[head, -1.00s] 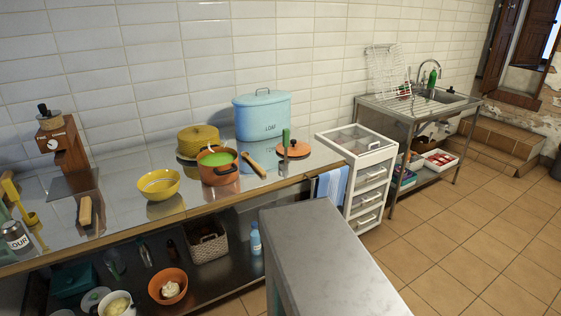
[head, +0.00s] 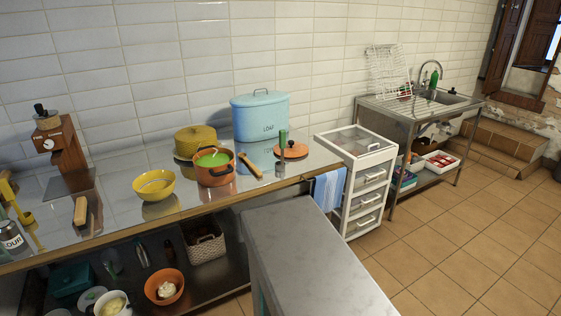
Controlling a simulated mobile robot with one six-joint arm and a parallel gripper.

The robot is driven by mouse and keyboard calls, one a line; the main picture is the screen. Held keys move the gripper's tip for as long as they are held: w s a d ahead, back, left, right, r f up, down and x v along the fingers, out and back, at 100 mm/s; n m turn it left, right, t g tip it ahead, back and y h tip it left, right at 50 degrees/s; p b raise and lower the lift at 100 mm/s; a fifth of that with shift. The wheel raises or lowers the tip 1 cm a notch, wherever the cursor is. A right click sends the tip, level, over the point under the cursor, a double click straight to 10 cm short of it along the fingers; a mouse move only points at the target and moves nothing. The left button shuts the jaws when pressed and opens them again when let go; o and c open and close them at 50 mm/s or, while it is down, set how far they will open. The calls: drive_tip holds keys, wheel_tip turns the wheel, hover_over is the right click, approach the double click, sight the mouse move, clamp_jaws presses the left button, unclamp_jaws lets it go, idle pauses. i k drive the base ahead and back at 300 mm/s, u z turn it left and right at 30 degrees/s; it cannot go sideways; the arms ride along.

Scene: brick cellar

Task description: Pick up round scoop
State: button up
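No thing is clearly recognisable as the round scoop. A yellow long-handled tool with a small round cup (head: 27,218) is at the far left of the steel counter (head: 118,208), partly cut off by the picture edge; I cannot tell if it is the scoop. A green-handled utensil (head: 283,143) stands up by an orange lid (head: 291,151) at the counter's right end; its lower part is unclear. Utensils also lie on the dark lower shelf (head: 205,278), too small to identify. My gripper is not in view.
The counter holds a yellow bowl (head: 154,185), an orange pot (head: 214,168) with green contents and a blue loaf bin (head: 260,116). A grey metal-topped table (head: 315,260) stands close in front. Tiled floor (head: 450,255) is open at right.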

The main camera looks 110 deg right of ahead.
sight(279, 166)
drive_tip(key=k, duration=2.45)
drive_tip(key=z, duration=1)
drive_tip(key=i, duration=1)
drive_tip(key=u, duration=0.05)
